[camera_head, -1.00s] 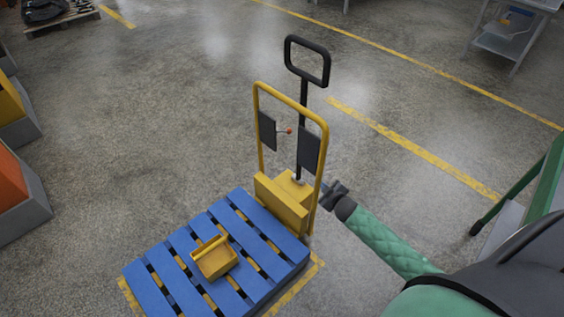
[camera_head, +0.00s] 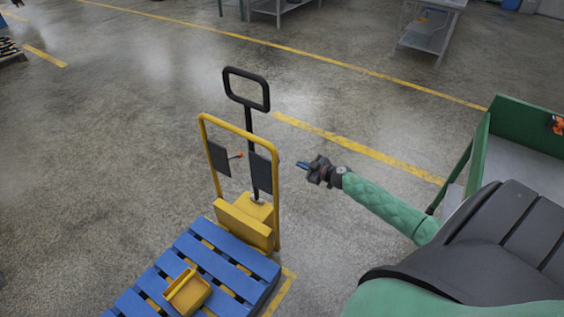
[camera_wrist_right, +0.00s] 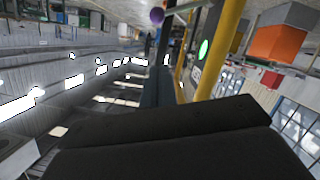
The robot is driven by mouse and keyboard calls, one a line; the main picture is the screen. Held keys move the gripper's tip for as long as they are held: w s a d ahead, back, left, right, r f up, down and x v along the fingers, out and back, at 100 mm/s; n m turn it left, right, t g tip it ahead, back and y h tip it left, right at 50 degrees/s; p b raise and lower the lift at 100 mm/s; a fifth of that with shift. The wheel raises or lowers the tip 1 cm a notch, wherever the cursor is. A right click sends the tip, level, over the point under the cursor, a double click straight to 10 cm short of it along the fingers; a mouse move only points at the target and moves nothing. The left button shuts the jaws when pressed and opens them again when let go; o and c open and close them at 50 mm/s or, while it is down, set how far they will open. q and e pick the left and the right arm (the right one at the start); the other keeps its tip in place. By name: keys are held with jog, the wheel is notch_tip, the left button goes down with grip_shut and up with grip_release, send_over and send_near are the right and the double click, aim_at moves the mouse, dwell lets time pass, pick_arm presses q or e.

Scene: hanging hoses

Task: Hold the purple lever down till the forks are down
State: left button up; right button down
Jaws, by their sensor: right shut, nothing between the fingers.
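The yellow pallet truck (camera_head: 244,222) stands with its black loop handle (camera_head: 247,88) upright. A small purple ball (camera_wrist_right: 157,15), which looks like the lever's knob, shows at the top of the right wrist view. In the head view I cannot make out the purple lever; a small orange-red knob (camera_head: 239,155) shows between the dark panels. My right gripper (camera_head: 302,165) is shut and empty, right of the yellow frame and apart from it. The forks are hidden under the blue pallet (camera_head: 230,263), so their height cannot be told. My left gripper is out of view.
A yellow open box (camera_head: 187,292) sits on the pallet. The truck's yellow tube frame (camera_head: 276,205) stands close to my right gripper. A green-sided bench (camera_head: 525,135) is at the right. The floor behind the truck is clear.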

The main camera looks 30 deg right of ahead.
jog(key=shift+a+m, duration=0.1)
jog(key=shift+m, duration=0.2)
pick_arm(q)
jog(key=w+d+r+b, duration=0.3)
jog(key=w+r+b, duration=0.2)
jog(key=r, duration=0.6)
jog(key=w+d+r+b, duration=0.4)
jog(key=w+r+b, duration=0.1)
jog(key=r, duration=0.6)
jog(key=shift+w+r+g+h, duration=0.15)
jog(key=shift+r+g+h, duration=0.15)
pick_arm(e)
jog(key=d+f+x, duration=0.1)
jog(key=f+x, duration=0.1)
jog(key=x, duration=1)
jog(key=shift+w+f, duration=0.15)
jog(key=shift+f, duration=0.2)
